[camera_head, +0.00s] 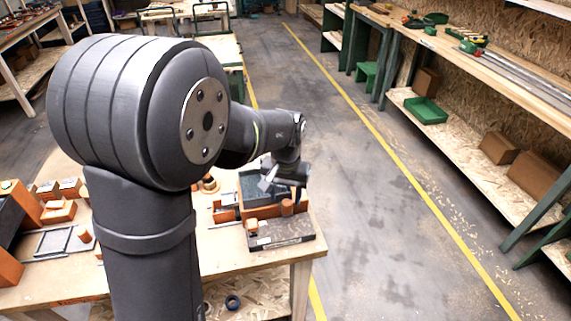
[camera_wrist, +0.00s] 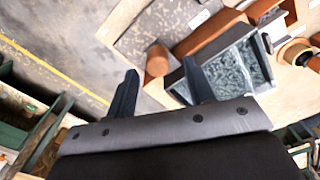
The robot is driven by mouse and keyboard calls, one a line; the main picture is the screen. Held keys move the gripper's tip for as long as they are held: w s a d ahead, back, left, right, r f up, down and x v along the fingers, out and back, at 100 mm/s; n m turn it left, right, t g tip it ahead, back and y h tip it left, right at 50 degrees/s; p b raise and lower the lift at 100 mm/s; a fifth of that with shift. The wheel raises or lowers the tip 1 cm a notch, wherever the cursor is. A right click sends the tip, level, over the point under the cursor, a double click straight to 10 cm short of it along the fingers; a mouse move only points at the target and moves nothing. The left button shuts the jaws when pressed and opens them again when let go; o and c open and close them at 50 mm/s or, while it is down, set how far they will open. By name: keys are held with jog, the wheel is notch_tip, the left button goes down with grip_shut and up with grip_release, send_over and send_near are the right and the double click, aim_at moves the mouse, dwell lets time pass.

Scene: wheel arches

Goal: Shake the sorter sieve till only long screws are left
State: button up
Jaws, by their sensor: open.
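The sorter sieve appears to be the open rectangular box (camera_head: 258,188) with dark walls on the work table, below my gripper. In the head view my gripper (camera_head: 282,178) hangs above the box's right side.
A grey slab (camera_head: 281,232) lies at the table's front right, near the edge. Several small blocks and a thin frame (camera_head: 53,242) lie at the left. My arm hides the table's middle. Floor is clear right of the table; a shelf bench (camera_head: 480,150) stands farther right.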

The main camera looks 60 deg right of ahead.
notch_tip(320, 180, up, 13)
dwell(0.3)
jog(key=shift+r, duration=0.1)
jog(key=w+a+r+n+t+h, duration=0.1)
jog(key=w+a+n, duration=0.3)
jog(key=a, duration=0.8)
jog(key=w+a+n+t+h, duration=0.1)
jog(key=w+a, duration=0.4)
jog(key=a, duration=0.7)
jog(key=s+a+f+n+t, duration=0.1)
jog(key=a+f, duration=0.3)
jog(key=a, duration=0.4)
jog(key=s+a+f+n+t, duration=0.2)
jog(key=s+a+f+n, duration=0.1)
jog(key=a, duration=0.6)
jog(key=shift+f+n, duration=0.3)
jog(key=shift+f, duration=0.55)
